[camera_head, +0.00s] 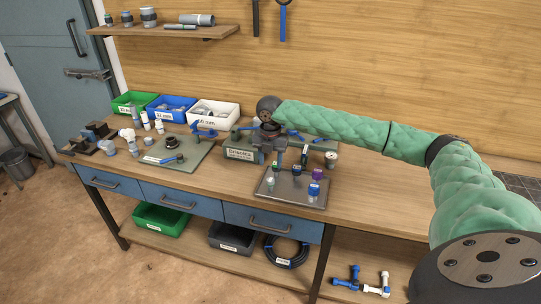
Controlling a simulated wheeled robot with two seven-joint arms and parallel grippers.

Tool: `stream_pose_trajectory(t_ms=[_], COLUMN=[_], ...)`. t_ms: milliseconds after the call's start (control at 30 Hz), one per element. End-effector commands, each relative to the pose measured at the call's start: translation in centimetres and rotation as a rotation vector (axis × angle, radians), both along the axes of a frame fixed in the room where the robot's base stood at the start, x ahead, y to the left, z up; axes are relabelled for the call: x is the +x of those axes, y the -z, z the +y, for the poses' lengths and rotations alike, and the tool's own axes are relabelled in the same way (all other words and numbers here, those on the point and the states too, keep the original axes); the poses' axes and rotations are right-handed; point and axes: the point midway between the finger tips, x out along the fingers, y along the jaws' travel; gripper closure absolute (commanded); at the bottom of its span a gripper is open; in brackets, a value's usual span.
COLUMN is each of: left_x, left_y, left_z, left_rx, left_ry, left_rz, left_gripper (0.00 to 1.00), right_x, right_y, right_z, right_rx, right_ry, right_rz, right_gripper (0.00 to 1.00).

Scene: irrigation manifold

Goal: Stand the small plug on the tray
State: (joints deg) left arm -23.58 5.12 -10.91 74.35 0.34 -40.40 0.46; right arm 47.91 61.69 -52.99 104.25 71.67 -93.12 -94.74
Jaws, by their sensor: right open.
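The grey tray (288,194) lies near the front edge of the workbench, right of centre. Several small fittings stand on it, including a white and green one (270,171), a dark blue one (296,168), a purple one (317,173) and a larger blue and white one (314,189). I cannot tell which thing is the small plug. My right gripper (271,158) is open, with its fingers pointing down over the tray's back left part. No held thing can be made out between them. My left gripper is out of view.
Green (128,101), blue (166,106) and white (208,114) bins stand at the back left. A green-grey mat (195,153) with a dark round part lies left of the tray. The bench (380,198) is clear at right, below my right arm.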

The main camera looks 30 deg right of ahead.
Motion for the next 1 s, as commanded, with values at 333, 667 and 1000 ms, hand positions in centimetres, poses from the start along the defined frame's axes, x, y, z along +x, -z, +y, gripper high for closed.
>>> stream_pose_trajectory(t_ms=[333,667,1000], left_x=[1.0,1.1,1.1], left_y=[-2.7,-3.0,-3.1], left_z=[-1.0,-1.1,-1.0], left_rx=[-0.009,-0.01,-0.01], left_ry=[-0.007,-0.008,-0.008], left_rz=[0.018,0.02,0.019], left_gripper=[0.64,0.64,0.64], right_x=[0.0,0.8,0.0], right_y=[-3.6,2.3,12.9], right_z=[0.0,5.8,16.3], right_rx=[0.0,0.055,0.226], right_ry=[0.0,0.11,0.405], right_rz=[-0.001,-0.062,-0.169], right_gripper=[0.53,0.53,0.53])
